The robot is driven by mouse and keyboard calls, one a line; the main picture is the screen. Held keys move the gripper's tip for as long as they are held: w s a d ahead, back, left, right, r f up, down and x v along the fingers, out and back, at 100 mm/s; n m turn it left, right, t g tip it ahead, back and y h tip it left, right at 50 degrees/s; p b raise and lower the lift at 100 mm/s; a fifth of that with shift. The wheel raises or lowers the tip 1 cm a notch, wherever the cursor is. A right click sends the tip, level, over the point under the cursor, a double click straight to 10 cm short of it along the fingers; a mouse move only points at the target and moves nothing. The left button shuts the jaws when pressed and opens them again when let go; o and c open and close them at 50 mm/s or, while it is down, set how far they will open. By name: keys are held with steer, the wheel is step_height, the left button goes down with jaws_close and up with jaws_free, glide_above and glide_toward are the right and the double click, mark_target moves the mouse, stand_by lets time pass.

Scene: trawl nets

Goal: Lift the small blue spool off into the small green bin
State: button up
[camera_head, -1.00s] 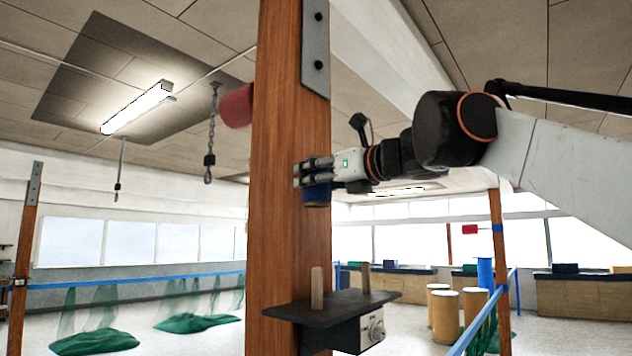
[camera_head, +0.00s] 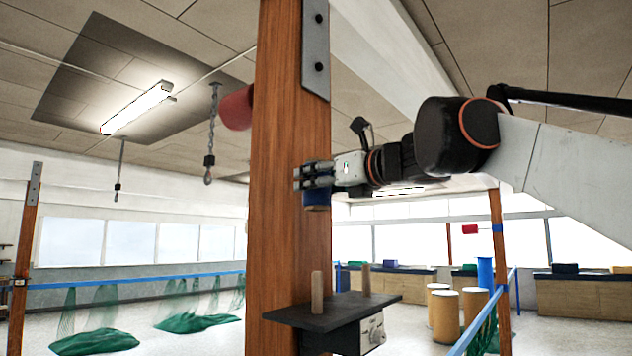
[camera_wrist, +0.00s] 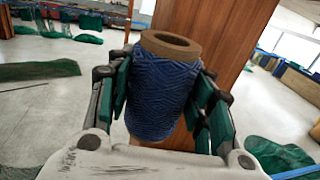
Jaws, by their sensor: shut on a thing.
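The small blue spool (camera_wrist: 160,95) is wound with blue twine on a brown cardboard core. In the wrist view it stands between the green-padded fingers of my gripper (camera_wrist: 165,100), which are shut on it from both sides. In the head view the spool (camera_head: 316,198) hangs below the fingers of my gripper (camera_head: 312,175), in front of the wooden post (camera_head: 290,130). It is above the dark shelf (camera_head: 335,308) on the post and clear of its pegs. I cannot make out the small green bin in either view.
Two wooden pegs (camera_head: 317,292) stand up from the dark shelf, with a grey box (camera_head: 372,332) below it. A red roll (camera_head: 236,108) and a chain (camera_head: 211,130) hang left of the post. Green netting (camera_head: 95,342) lies on the floor.

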steer(key=v, duration=1.2)
stand_by(0.6)
steer(key=shift+w, duration=0.1)
